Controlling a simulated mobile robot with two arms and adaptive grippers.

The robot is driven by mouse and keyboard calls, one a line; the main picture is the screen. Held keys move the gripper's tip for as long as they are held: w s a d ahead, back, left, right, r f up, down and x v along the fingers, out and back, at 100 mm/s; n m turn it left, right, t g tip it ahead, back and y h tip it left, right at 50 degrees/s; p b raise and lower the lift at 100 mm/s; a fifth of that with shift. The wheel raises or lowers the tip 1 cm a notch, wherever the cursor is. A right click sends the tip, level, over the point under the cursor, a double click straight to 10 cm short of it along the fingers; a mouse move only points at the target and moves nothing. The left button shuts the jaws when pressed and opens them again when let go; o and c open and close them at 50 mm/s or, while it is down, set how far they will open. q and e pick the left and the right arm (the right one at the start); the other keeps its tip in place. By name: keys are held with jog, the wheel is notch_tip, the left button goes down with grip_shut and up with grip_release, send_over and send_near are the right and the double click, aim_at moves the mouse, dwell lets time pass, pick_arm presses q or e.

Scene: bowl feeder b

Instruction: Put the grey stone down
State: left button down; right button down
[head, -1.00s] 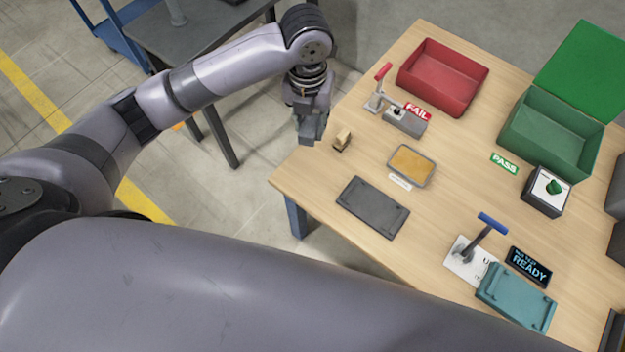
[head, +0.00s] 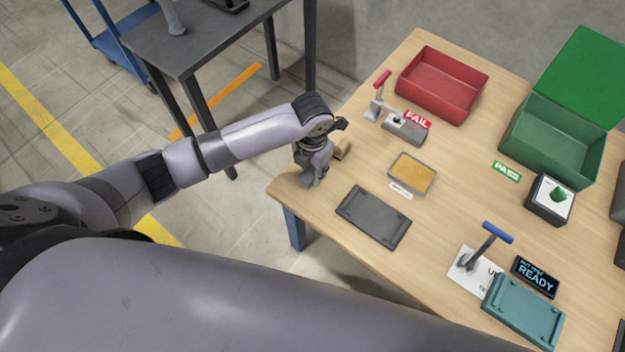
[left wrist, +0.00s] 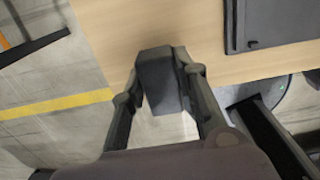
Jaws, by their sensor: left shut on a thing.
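My left gripper (head: 312,180) is over the near left corner of the wooden table in the head view. In the left wrist view it is shut on the grey stone (left wrist: 158,82), a dark block held between its two fingertips. There the stone overlaps the table's edge, with floor showing below it. I cannot tell whether the stone touches the tabletop. In the head view I cannot clearly separate the stone from the grey gripper. My right gripper is not in view.
A dark grey tray (head: 373,217) lies right of the gripper. A tan block (head: 342,150) stands close behind it. Further off are a dish with orange-yellow contents (head: 412,173), a red bin (head: 441,84) and a green bin (head: 553,140). The table's left edge is very close.

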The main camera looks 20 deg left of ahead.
aim_at(312, 170)
pick_arm(q)
notch_tip(312, 170, down, 6)
jog(key=shift+r, duration=0.15)
jog(key=shift+b, duration=0.3)
jog(key=c, duration=1.2)
grip_release()
jog(key=shift+c, duration=0.2)
jog(key=shift+r, duration=0.2)
notch_tip(312, 170, up, 12)
jog(key=shift+s+f+p, duration=0.15)
jog(key=shift+p, duration=0.4)
